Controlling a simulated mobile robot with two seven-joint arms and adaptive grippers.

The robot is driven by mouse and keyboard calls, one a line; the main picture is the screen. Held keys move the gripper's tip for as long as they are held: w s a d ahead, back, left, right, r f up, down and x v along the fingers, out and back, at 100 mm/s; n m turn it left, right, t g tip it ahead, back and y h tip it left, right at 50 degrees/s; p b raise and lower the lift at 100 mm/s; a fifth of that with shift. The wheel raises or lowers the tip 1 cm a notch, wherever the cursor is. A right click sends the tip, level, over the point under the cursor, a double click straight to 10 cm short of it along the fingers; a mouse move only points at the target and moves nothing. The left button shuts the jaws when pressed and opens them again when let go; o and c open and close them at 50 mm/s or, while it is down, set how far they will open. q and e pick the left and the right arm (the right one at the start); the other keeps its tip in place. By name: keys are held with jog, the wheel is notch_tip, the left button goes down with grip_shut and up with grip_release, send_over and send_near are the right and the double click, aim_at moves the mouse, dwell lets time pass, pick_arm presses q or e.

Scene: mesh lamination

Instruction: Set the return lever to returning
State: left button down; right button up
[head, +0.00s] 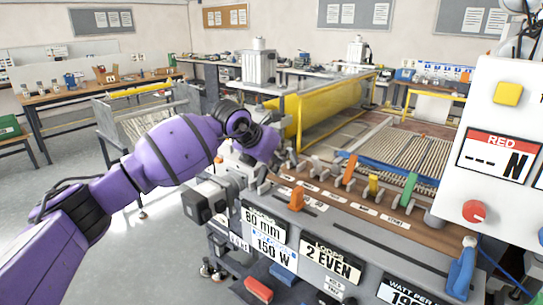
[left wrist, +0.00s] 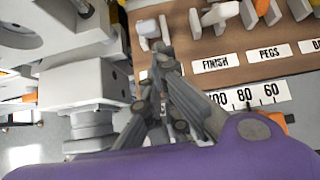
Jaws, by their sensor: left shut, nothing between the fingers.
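My left gripper (left wrist: 164,62) is shut and empty in the left wrist view. Its fingertips are at the left end of the brown lever panel (left wrist: 230,65), close to a white lever (left wrist: 148,28). I cannot tell whether they touch it. In the head view my purple left arm reaches to the panel's left end, and the fingers are mostly hidden by the wrist. No readable label marks the return lever, so I cannot tell which one it is. My right gripper is out of view.
Orange (head: 350,168), yellow (head: 374,184) and green (head: 409,188) levers stand along the panel. An orange slider (head: 296,200) sits in front. A white control box (head: 500,150) with a red knob rises at the right. A grey machine block (left wrist: 85,85) stands close left of the fingers.

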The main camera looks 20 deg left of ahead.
aim_at(294, 158)
pick_arm(q)
jog(key=shift+x, duration=1.3)
jog(key=shift+w+r, duration=0.1)
jog(key=shift+r, duration=0.25)
jog(key=shift+d, duration=0.1)
